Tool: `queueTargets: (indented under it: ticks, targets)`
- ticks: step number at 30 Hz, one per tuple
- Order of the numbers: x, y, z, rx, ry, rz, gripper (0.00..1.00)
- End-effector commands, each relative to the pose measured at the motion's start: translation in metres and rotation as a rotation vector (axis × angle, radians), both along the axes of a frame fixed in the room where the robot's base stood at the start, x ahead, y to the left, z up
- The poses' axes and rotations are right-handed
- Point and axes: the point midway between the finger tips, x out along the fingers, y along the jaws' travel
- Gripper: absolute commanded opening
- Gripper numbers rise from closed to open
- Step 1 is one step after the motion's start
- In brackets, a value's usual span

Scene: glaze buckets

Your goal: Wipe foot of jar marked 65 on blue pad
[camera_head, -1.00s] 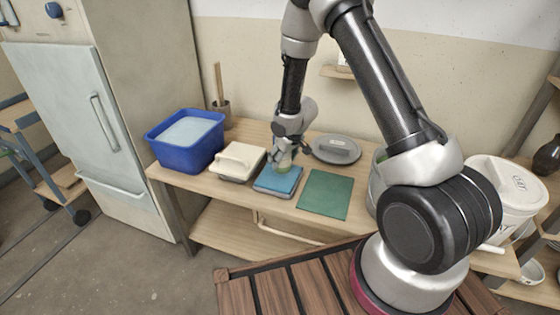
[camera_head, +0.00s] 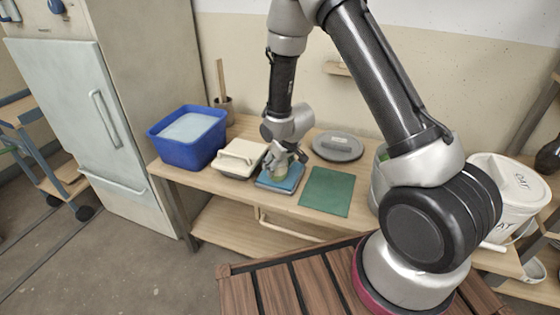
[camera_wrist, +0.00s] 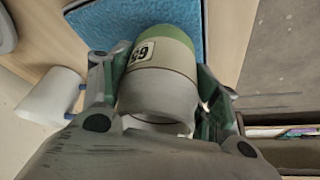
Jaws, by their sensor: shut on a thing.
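The jar marked 65 (camera_wrist: 163,75) is held between the fingers of my gripper (camera_wrist: 158,98) in the wrist view. It is grey-beige with a green band at its far end, and a "65" label on its side. My gripper also shows in the head view (camera_head: 284,163), shut on the jar (camera_head: 281,164) over the blue pad (camera_head: 266,182). The blue pad (camera_wrist: 112,24) lies just beyond the jar's green end in the wrist view. The jar hides part of the pad, and I cannot tell if they touch.
A cream box with a handled lid (camera_head: 238,157) stands left of the pad, and a blue tub (camera_head: 186,151) is farther left. A green mat (camera_head: 327,192) lies to the right. A round grey lid (camera_head: 337,147) lies behind it. A white bucket (camera_head: 508,190) stands at far right.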

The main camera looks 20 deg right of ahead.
Motion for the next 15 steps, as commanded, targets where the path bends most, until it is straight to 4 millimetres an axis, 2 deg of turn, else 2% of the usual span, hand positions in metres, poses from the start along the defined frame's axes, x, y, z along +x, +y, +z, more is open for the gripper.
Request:
queueTargets:
  ticks: [5,15]
  targets:
    - [-0.002,-0.001,-0.001,-0.001,0.005,-0.001,0.27]
    - [0.022,-0.018,-0.001,-0.001,0.005,-0.001,0.27]
